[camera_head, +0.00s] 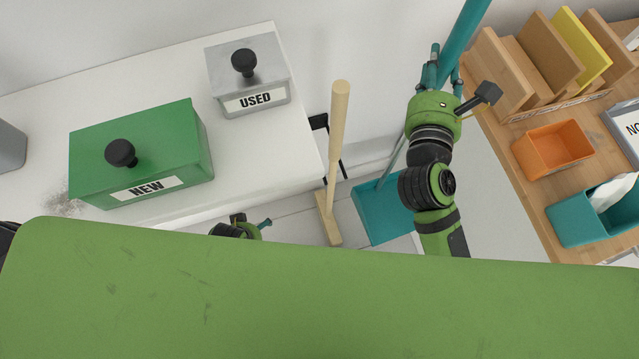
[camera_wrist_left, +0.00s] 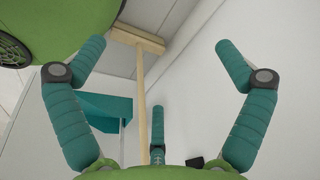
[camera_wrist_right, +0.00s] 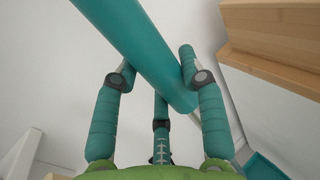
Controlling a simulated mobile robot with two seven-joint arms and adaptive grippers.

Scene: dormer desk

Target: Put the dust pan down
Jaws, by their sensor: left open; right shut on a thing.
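The teal dust pan (camera_head: 372,208) is low near the floor, left of my right arm. Its thin rod rises behind that arm to a thick teal handle. My right gripper (camera_head: 446,66) is shut on this handle, which crosses between the fingers in the right wrist view (camera_wrist_right: 135,45). I cannot tell whether the pan touches the floor. My left gripper (camera_wrist_left: 168,75) is open and empty. The pan also shows in the left wrist view (camera_wrist_left: 105,105).
A wooden broom (camera_head: 337,130) stands left of the pan. A white table (camera_head: 265,150) at left bears a green NEW box (camera_head: 180,145) and a grey USED box (camera_head: 265,75). A wooden desk (camera_head: 515,185) at right holds an orange bin (camera_head: 553,150) and a teal bin (camera_head: 575,228).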

